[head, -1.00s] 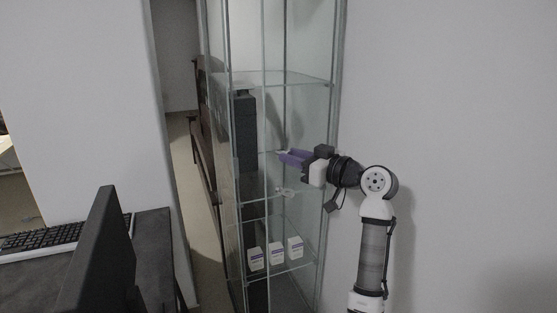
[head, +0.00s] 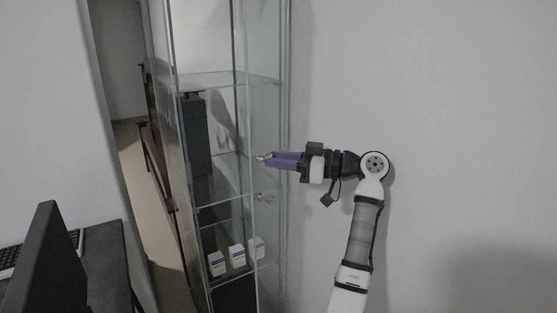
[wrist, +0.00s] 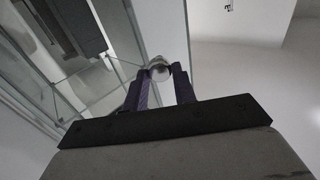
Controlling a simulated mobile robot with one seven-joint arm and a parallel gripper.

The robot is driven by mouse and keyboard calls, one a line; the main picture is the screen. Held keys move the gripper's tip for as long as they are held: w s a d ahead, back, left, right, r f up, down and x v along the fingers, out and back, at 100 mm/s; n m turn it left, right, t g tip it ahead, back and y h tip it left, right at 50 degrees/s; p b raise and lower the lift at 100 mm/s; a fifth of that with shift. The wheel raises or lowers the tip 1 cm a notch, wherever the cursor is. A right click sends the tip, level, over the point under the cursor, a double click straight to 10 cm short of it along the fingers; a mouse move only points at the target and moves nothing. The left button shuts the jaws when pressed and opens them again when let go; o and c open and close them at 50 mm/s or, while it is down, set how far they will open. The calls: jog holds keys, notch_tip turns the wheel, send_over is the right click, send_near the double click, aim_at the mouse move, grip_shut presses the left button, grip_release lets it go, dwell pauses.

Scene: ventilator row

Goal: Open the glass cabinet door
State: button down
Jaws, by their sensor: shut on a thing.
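The glass cabinet (head: 180,140) stands left of centre in the head view, tall and metal-framed with glass shelves. My gripper (head: 263,158) reaches in from the right at mid-height, with purple fingers. In the wrist view, my gripper (wrist: 160,72) is shut on a small round silver knob (wrist: 159,69) between its fingertips. The glass panes and frame bars (wrist: 112,58) lie beyond and left of the fingers. The knob is barely visible in the head view. The transparent panes overlap, so I cannot tell how far the door stands from the frame.
Several small white boxes (head: 237,256) stand on a lower shelf. A dark desk (head: 100,268) with a black monitor (head: 45,255) and keyboard is at the lower left. A white wall (head: 450,90) runs close behind my arm on the right.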

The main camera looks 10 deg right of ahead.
jog(key=c, duration=1.1)
grip_release()
jog(key=shift+c, duration=0.2)
jog(key=b, duration=0.1)
send_near(255, 69)
jog(key=x, duration=0.4)
jog(key=shift+w+a, duration=0.1)
jog(key=shift+a, duration=0.2)
jog(key=shift+c, duration=0.5)
